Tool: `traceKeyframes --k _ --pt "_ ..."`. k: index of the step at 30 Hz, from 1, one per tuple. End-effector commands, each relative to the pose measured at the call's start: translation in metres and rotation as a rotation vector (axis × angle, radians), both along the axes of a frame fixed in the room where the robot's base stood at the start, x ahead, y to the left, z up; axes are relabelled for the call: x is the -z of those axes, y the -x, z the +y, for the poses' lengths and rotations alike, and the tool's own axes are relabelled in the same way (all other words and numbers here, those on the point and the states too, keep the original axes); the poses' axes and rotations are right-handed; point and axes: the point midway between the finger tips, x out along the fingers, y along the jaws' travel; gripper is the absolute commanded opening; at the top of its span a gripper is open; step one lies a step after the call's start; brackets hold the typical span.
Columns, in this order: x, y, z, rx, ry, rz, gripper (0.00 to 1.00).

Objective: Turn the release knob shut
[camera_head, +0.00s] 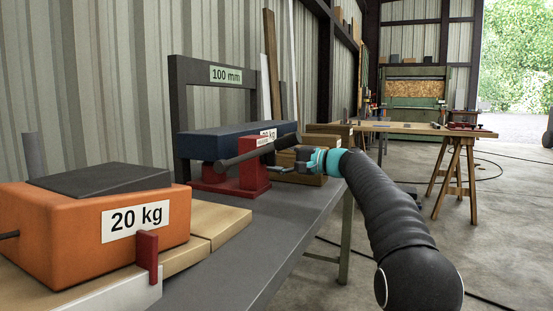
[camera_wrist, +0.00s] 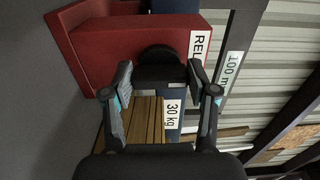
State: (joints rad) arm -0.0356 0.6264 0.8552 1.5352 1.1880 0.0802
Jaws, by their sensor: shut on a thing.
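The release knob (camera_wrist: 159,62) is a dark round knob on the face of a red housing (camera_wrist: 85,45) in the wrist view. A white label starting "REL" (camera_wrist: 198,45) sits beside it, partly cut off by my finger. My gripper (camera_wrist: 158,76) is shut on the knob, with one finger on each side. In the head view my gripper (camera_head: 285,162) reaches the right side of the red housing (camera_head: 252,179), and the knob is hidden there. The knob's turn angle cannot be told.
An orange 20 kg block (camera_head: 75,235) stands front left.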

Motion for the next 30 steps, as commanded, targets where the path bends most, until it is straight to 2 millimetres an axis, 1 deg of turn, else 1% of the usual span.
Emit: traceKeyframes --k 1,2,3,4,14,17,20,30 --pt "0.002 0.002 0.003 -0.008 0.003 0.001 0.61" --pt "0.002 0.002 0.003 -0.009 0.003 0.001 0.68" --pt "0.002 0.002 0.002 -0.008 0.003 0.001 0.78" --pt "0.002 0.001 0.002 -0.007 0.003 0.001 0.83" --pt "0.001 0.000 -0.004 0.002 0.001 0.001 0.83" --pt "0.000 0.002 -0.009 0.003 0.001 0.001 0.83" --pt "0.000 0.006 -0.022 0.005 0.001 0.001 0.83" --pt "0.001 0.029 -0.083 0.004 0.001 0.001 0.83"
